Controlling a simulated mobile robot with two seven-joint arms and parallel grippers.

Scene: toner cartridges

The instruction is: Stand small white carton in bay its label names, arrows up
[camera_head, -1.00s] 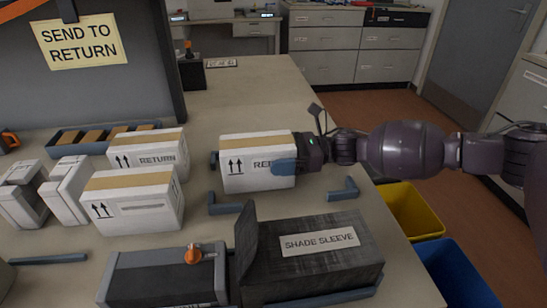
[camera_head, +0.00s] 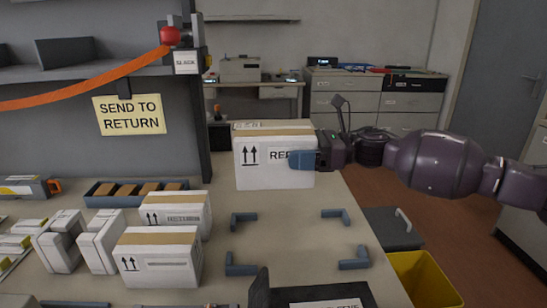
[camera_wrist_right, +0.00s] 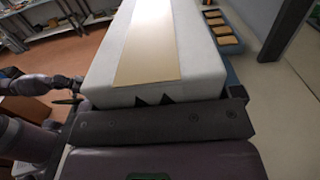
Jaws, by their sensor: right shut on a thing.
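My right gripper (camera_head: 318,158) is shut on a white carton (camera_head: 262,178) and holds it above the table. The carton is upright, with a tan tape strip on top and two black arrows pointing up. Its label begins "RE"; a blue fingertip covers the rest. In the right wrist view the carton (camera_wrist_right: 201,65) extends away from the gripper, tape side showing. Corner brackets (camera_head: 241,268) mark an empty bay on the table below and in front of the carton. A yellow sign (camera_head: 130,115) reads "SEND TO RETURN". My left gripper is not in view.
Several white cartons (camera_head: 158,265) stand on the left of the table (camera_head: 295,240). A blue tray (camera_head: 108,201) with brown pieces lies behind them. A grey panel (camera_head: 150,165) rises behind at left. A dark box (camera_head: 325,298) is at the front edge. A yellow bin (camera_head: 425,280) stands at right.

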